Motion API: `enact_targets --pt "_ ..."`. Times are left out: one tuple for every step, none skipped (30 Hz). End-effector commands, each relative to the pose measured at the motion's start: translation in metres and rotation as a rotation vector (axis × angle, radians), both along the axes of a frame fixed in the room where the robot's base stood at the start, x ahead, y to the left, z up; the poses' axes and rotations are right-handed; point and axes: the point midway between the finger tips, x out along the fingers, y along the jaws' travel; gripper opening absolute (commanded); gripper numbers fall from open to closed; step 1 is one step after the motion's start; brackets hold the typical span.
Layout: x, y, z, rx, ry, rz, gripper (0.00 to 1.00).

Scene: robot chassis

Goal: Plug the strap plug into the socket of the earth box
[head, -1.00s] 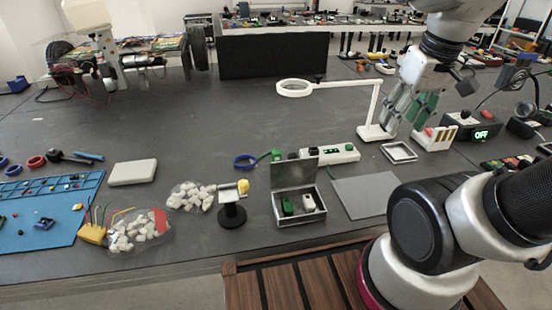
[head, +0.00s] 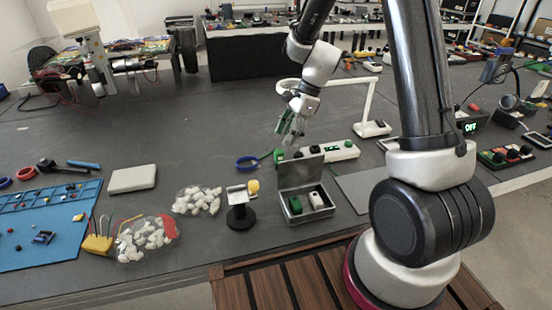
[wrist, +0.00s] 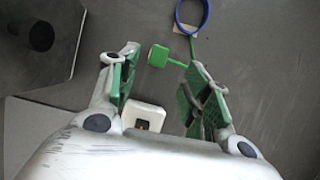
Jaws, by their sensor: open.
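The strap plug (head: 278,156) is a small green block on a green cord running to a blue loop (head: 247,162). In the wrist view the plug (wrist: 158,56) lies on the table between the fingertips, nearer the left one. My gripper (head: 290,134) is open and empty, pointing down above the plug; the wrist view shows its green-padded fingers (wrist: 160,64) spread. I take the long white box (head: 341,150) right of the plug for the earth box. In the wrist view its end (wrist: 143,116), with a dark socket-like opening, shows between the fingers.
An open metal box (head: 303,206) with raised lid stands just nearer than the plug. A black stand (head: 240,214) is left of it, and a white magnifier lamp (head: 372,128) behind right. The table behind the plug is clear.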

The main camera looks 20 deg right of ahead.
Motion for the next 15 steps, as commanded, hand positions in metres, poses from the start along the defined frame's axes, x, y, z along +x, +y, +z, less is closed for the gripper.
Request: enact_targets --pt "0.000 0.000 -0.001 -0.001 0.009 -0.024 0.48" --pt "0.000 0.001 -0.002 -0.001 0.014 -0.034 0.48" --pt "0.000 0.002 -0.005 -0.001 0.019 -0.043 0.48" --pt "-0.001 0.003 -0.008 -0.002 0.021 -0.046 0.48" --pt "-0.001 0.004 -0.012 -0.002 0.022 -0.046 0.48" --pt "-0.001 0.006 -0.016 -0.002 0.022 -0.045 0.48" --pt "-0.001 0.008 -0.019 -0.002 0.022 -0.045 0.48" --pt "-0.001 0.009 -0.022 -0.002 0.022 -0.045 0.48" --pt "-0.001 0.010 -0.026 -0.002 0.021 -0.045 0.48" --pt "-0.001 0.011 -0.028 -0.003 0.021 -0.045 0.48" --pt "-0.001 0.012 -0.030 -0.003 0.021 -0.044 0.48" --pt "-0.002 0.014 -0.034 -0.003 0.022 -0.044 0.48" --pt "-0.002 0.015 -0.037 -0.003 0.021 -0.043 0.48" --pt "-0.002 0.017 -0.042 -0.003 0.021 -0.043 0.48" --pt "-0.003 0.020 -0.048 -0.003 0.022 -0.042 0.48"
